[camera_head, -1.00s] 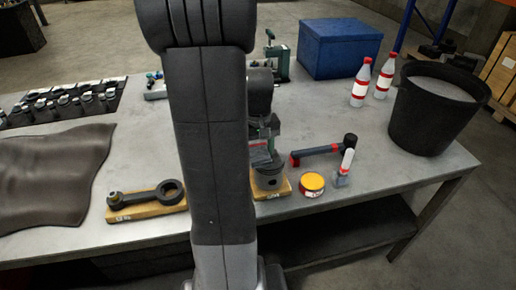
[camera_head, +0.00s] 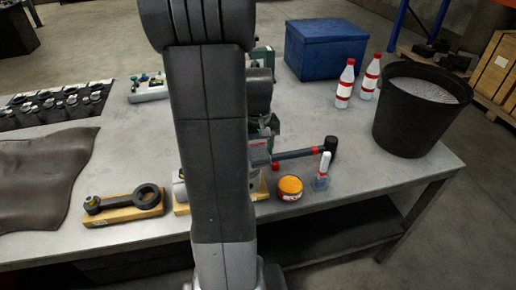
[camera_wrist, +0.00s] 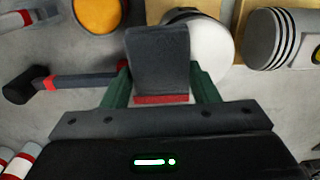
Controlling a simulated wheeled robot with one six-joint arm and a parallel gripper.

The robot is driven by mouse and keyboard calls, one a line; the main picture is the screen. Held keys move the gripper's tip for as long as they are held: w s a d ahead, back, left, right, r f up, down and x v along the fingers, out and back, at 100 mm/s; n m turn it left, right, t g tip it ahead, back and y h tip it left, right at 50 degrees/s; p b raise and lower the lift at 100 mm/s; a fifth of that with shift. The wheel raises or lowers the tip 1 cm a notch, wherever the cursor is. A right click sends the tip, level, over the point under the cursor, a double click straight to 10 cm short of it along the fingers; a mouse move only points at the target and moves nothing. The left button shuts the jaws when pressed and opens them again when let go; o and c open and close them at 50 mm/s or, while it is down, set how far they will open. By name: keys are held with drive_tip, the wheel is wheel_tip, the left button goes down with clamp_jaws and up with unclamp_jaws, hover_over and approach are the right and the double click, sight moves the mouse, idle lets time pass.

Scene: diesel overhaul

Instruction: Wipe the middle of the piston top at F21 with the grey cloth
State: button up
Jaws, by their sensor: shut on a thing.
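My gripper (camera_wrist: 160,88) is shut on the grey cloth (camera_wrist: 157,55), a dark folded pad with a red stripe at its base. In the head view my gripper (camera_head: 260,140) is partly hidden by my arm. A piston with a pale round top (camera_wrist: 218,45) is behind the cloth in the wrist view, and the cloth covers part of it. I cannot tell whether they touch. Another pale piston with dark rings (camera_wrist: 275,40) is to its right. No F21 label is readable.
An orange-topped tin (camera_head: 290,187), a small clear bottle (camera_head: 322,172) and a hammer (camera_head: 300,153) are close by on the right. A connecting rod (camera_head: 125,202) lies on a board at left. A black bucket (camera_head: 415,110) and red-capped bottles (camera_head: 345,85) stand further right.

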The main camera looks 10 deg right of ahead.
drive_tip(key=r, duration=0.1)
drive_tip(key=r+p, duration=0.1)
drive_tip(key=r, duration=0.2)
drive_tip(key=shift+a+p, duration=0.35)
drive_tip(key=shift+p, duration=0.05)
drive_tip(key=shift+d+r+p, duration=0.2)
drive_tip(key=shift+r+p, duration=0.35)
drive_tip(key=shift+r, duration=0.15)
drive_tip(key=shift+r+p, duration=1.05)
drive_tip(key=shift+r, duration=0.3)
drive_tip(key=shift+f, duration=0.1)
